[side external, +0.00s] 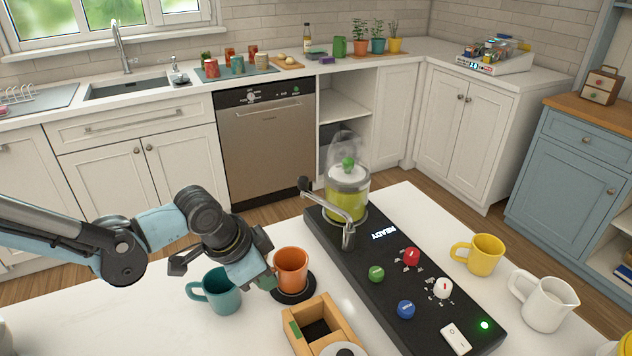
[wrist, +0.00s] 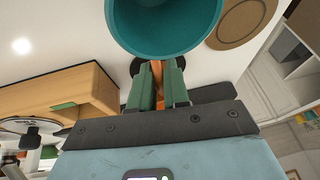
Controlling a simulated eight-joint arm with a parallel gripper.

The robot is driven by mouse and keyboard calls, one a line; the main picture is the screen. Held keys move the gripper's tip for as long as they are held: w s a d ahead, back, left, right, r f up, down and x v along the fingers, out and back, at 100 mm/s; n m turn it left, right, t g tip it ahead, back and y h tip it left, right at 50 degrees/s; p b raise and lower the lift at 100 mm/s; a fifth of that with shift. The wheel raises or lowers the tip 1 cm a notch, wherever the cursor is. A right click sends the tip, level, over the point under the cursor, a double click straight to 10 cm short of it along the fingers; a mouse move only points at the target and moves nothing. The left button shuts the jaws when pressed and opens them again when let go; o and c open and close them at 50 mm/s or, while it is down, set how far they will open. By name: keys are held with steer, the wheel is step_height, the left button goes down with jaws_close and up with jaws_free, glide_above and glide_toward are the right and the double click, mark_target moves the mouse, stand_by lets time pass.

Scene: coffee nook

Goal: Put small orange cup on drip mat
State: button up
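The small orange cup (side external: 291,268) is upright over the black round drip mat (side external: 296,297) in the side external view. Its base overlaps the mat, and I cannot tell whether it rests fully on it. My gripper (side external: 265,277) is at the cup's left side, low over the counter. In the wrist view my gripper's green fingers (wrist: 158,85) are close together, with an orange strip of the cup (wrist: 157,78) between them. It looks like the handle, and the cup's body is hidden behind the fingers. Dark parts of the mat (wrist: 135,66) show beside the fingertips.
A teal mug (side external: 220,293) stands close left of my gripper and fills the top of the wrist view (wrist: 165,22). A wooden box (side external: 322,328) stands in front of the mat. The black machine (side external: 340,252) lies behind and right. A yellow mug (side external: 482,256) stands farther right.

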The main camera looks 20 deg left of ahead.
steer(key=o, duration=0.4)
steer(key=v, duration=1.1)
steer(key=s+a+n+t+y, duration=0.1)
steer(key=s+a+n, duration=0.2)
steer(key=a, duration=0.7)
steer(key=s+a+n+t+y, duration=0.1)
steer(key=s+a+n, duration=0.3)
steer(key=a, duration=0.5)
steer(key=shift+a+r+n+t, duration=0.4)
steer(key=shift+n+t, duration=0.2)
steer(key=shift+n, duration=0.3)
